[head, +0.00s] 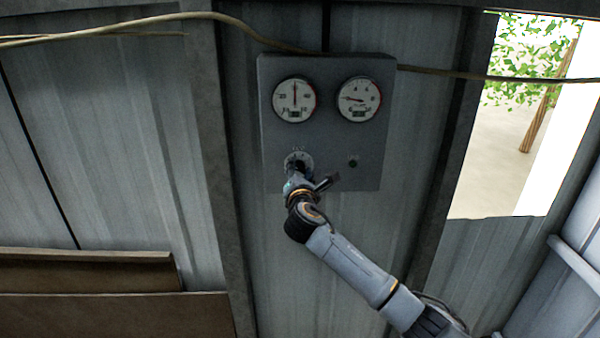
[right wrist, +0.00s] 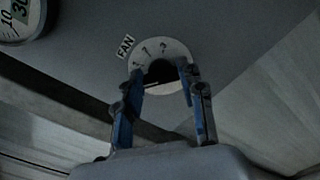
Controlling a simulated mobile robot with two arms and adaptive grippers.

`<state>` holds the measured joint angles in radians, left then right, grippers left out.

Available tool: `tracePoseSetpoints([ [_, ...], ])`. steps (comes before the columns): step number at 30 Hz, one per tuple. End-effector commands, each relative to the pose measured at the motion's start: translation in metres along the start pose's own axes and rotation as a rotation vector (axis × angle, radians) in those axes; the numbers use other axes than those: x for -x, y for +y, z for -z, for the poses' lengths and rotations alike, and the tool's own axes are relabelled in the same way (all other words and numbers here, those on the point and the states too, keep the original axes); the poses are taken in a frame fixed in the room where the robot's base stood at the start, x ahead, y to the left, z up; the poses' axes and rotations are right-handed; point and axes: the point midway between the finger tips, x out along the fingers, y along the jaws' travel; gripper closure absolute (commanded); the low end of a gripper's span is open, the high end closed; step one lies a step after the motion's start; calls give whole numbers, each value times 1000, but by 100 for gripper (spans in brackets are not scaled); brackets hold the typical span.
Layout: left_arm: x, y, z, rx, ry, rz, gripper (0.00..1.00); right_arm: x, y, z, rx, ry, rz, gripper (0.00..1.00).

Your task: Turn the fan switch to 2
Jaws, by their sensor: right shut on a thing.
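The fan switch (head: 298,160) is a round pale dial on the lower left of a grey panel (head: 330,135), partly hidden behind my right gripper (head: 297,178) in the head view. In the right wrist view the dial (right wrist: 160,48) carries numbers and a FAN label (right wrist: 125,46). A dark knob (right wrist: 161,72) sits at its centre. The blue fingers of my right gripper (right wrist: 160,85) stand either side of the knob and are shut on it. I cannot tell which number the knob points to. My left gripper is not in view.
Two round gauges, left (head: 294,100) and right (head: 358,99), sit above the switch. A small dark knob (head: 353,161) is to its right. A cable (head: 240,30) crosses above the panel. A window opening (head: 510,150) is at the right, brown boards (head: 90,290) at lower left.

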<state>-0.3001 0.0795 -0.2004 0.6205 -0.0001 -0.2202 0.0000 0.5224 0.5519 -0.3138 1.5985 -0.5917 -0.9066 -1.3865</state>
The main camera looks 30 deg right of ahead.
Motion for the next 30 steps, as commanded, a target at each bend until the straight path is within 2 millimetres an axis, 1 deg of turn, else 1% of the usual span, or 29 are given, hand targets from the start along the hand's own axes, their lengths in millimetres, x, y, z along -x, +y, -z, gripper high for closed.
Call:
tracePoseSetpoints([
  [1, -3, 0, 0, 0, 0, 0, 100, 0, -1, 2, -36, 2, 0, 93],
  [30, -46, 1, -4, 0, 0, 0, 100, 0, -4, 4, -937, 1, 2, 93],
])
